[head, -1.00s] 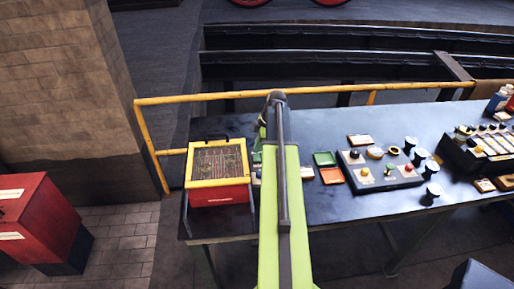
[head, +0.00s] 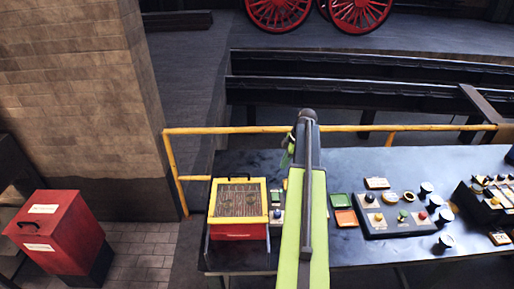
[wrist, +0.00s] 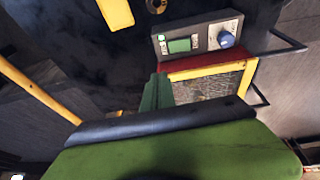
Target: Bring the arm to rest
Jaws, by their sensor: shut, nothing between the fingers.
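My green arm (head: 305,215) reaches out over the dark workbench (head: 335,250) in the head view, with its dark end above the bench's back part. My gripper (wrist: 157,92) shows in the wrist view as green fingers, shut and empty. They hang over the bench, near the red box with a yellow-framed mesh top (head: 238,231) and a small panel with a green button and blue knob (wrist: 200,40). In the head view my arm hides most of the gripper and part of the bench.
A yellow railing (head: 235,130) runs behind the bench. A red bin (head: 60,235) stands on the floor at left, by a brick pillar (head: 70,90). Right of my arm are a green tray (head: 340,200), an orange tray (head: 346,218), a knob board (head: 390,219) and several dark cups.

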